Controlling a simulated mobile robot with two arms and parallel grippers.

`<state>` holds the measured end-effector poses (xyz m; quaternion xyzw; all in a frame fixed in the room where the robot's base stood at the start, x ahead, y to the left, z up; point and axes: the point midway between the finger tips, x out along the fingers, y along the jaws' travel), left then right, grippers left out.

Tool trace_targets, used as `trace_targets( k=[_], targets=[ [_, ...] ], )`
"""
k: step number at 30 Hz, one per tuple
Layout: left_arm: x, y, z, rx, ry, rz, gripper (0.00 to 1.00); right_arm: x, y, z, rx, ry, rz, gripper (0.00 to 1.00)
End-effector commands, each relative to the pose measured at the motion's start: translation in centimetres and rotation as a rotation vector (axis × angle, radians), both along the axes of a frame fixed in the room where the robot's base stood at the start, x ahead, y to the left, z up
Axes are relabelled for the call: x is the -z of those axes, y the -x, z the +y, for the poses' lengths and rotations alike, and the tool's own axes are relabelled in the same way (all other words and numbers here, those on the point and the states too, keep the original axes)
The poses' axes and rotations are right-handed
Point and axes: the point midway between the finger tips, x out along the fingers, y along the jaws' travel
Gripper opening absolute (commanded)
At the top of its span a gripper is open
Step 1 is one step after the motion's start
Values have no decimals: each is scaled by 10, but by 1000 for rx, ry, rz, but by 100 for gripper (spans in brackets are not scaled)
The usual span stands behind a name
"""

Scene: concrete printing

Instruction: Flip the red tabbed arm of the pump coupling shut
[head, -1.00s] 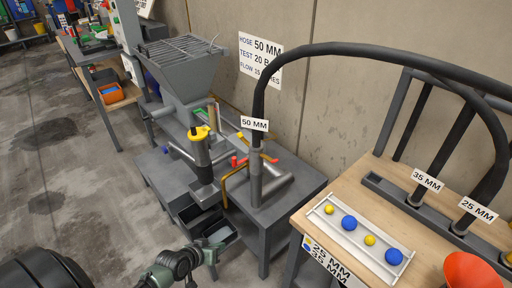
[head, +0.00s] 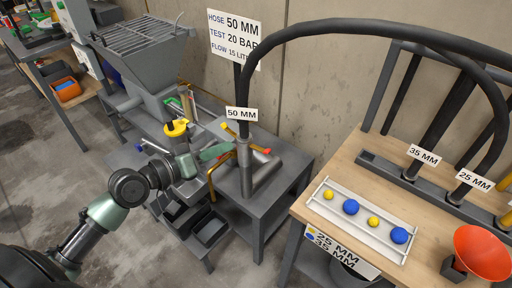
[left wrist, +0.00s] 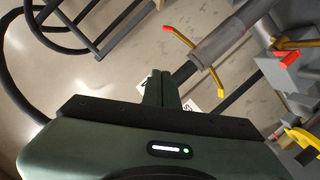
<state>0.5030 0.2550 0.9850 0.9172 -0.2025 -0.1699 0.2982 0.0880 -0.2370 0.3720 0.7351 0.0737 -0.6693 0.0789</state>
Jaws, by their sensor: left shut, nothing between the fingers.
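The pump coupling (head: 246,160) is a grey upright cylinder under the black hose with the 50 MM tag. In the left wrist view the coupling (left wrist: 225,38) lies at upper right with thin yellow arms standing out from it. One yellow arm carries a red tab (left wrist: 168,29) and sticks out to the left. Another yellow arm (left wrist: 216,80) sticks out below. My left gripper (head: 217,151) is shut and empty, just left of the coupling. Its closed fingers (left wrist: 160,90) point toward the coupling; I cannot tell whether they touch anything. My right gripper is not in view.
The grey pump with its hopper (head: 145,48) stands behind, with a yellow-topped part (head: 176,129) beside my arm. Black bins (head: 206,228) sit below. A wooden bench (head: 310,212) at right holds a white rack (head: 330,208) of balls and an orange funnel (head: 482,250).

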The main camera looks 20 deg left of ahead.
Motion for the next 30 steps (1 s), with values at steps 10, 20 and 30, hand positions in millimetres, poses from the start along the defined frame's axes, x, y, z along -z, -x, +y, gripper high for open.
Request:
trace_targets(
  k=[10, 20, 30],
  targets=[
    [2, -30, -15, -3, 4, -3, 0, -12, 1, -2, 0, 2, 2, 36],
    [16, -90, -49, -1, 2, -2, 0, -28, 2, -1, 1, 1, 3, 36],
    [50, -78, -69, -2, 0, 1, 0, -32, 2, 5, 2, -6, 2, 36]
  ],
)
